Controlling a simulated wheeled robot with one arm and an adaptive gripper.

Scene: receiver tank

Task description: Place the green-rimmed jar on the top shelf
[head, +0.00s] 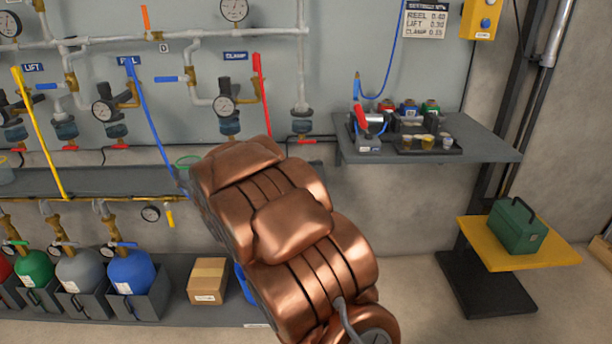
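A green rim (187,160), which looks like that of the green-rimmed jar, shows just above my copper-coloured arm. The arm hides nearly all of the jar's body, so I cannot tell whether the jar stands on the shelf or is held. The upper dark grey shelf (100,184) runs along the wall at the left, and its right part passes behind my arm. My gripper is not visible; the arm's bulky links cover the area around the jar.
Yellow (38,130), blue (150,120) and red (261,92) levers stand out from the pipework. Gas cylinders (130,270) and a cardboard box (208,280) occupy the lower shelf (190,318). A cluttered wall shelf (480,147) and a green toolbox (518,228) are at right.

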